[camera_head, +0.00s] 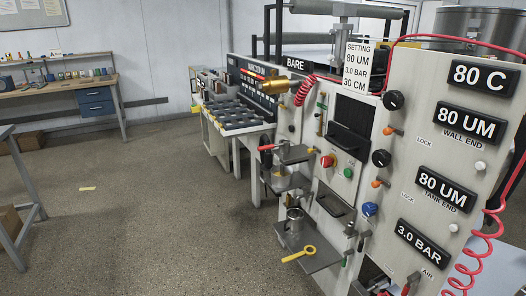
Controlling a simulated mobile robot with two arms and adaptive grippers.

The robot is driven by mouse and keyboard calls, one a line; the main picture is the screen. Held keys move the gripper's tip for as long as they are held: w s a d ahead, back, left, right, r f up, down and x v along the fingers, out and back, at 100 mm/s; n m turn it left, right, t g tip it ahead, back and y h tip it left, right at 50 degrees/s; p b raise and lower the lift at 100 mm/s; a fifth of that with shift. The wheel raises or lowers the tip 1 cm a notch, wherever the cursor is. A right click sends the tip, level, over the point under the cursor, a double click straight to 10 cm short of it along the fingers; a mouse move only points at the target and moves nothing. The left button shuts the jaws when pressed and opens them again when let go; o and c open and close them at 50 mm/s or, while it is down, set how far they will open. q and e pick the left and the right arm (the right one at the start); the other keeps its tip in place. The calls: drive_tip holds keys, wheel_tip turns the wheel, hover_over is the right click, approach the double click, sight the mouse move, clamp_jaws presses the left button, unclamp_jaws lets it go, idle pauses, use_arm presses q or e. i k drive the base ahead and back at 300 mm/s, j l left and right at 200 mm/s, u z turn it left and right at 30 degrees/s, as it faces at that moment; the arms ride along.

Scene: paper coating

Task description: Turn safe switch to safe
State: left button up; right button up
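A grey machine panel (403,150) fills the right half of the head view. A blue knob (370,209) sits lower and to the right. No readable "safe" label shows, so I cannot tell which control is the safe switch, nor its setting. Neither of my grippers can be made out in this view.
Black knobs (394,100) and value plates line the panel. A shelf (306,257) with a yellow ring-ended tool (299,254) juts out from the machine. A workbench (58,88) stands far left. The floor (140,215) between is mostly clear.

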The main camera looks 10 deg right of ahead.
sight(327, 161)
drive_tip(key=i+j+u, duration=0.2)
drive_tip(key=i, duration=0.6)
drive_tip(key=i+j+u, duration=0.2)
drive_tip(key=i, duration=0.65)
